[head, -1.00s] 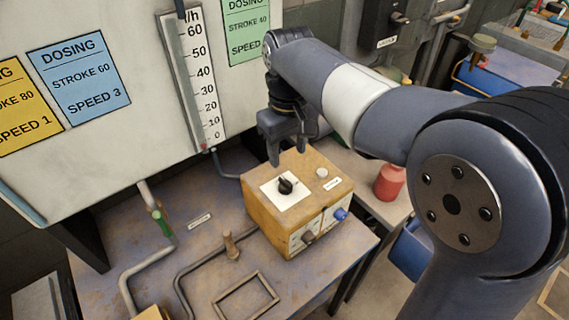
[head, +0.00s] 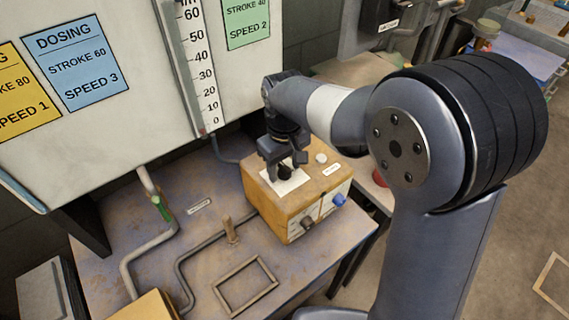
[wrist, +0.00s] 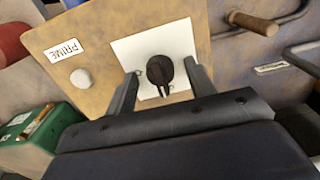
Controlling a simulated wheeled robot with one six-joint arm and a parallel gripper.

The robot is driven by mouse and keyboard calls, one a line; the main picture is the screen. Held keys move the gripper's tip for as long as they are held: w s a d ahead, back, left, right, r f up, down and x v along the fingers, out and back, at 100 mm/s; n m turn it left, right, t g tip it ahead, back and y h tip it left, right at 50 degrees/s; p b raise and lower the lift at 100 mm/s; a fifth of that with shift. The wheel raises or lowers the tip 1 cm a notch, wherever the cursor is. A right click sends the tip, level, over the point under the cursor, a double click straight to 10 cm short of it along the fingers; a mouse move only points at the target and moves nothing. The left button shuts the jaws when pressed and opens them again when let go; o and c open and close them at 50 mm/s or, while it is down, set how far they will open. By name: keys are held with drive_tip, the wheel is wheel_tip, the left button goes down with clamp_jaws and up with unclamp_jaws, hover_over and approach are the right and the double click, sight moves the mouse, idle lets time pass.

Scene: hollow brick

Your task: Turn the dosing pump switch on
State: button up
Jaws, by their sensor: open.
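The dosing pump is a worn orange-yellow box (head: 270,208) on the bench. On its top a black rotary switch (wrist: 160,72) sits on a white square plate (wrist: 184,38). In the head view the plate (head: 293,185) shows below my gripper, and the switch is partly covered by the fingers. My gripper (head: 284,171) points down over the switch and is open. In the wrist view the two fingers (wrist: 163,88) stand on either side of the knob, with a visible space on both sides. I cannot tell how far above the plate the fingertips are.
A round white button (head: 321,158) marked PRIME is beside the plate. A blue knob (head: 339,200) and a dark knob (head: 308,222) are on the pump's front. A wooden-handled valve (head: 231,230) and pipes lie left. A panel with a gauge (head: 195,75) stands behind.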

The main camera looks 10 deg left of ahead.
drive_tip(key=c, duration=1)
drive_tip(key=shift+m, duration=0.4)
drive_tip(key=m, duration=0.3)
drive_tip(key=shift+m+p, duration=0.3)
drive_tip(key=shift+p, duration=0.05)
drive_tip(key=m, duration=0.4)
drive_tip(key=shift+m, duration=0.3)
drive_tip(key=m, duration=0.4)
drive_tip(key=shift+p, duration=0.3)
drive_tip(key=shift+m, duration=2.5)
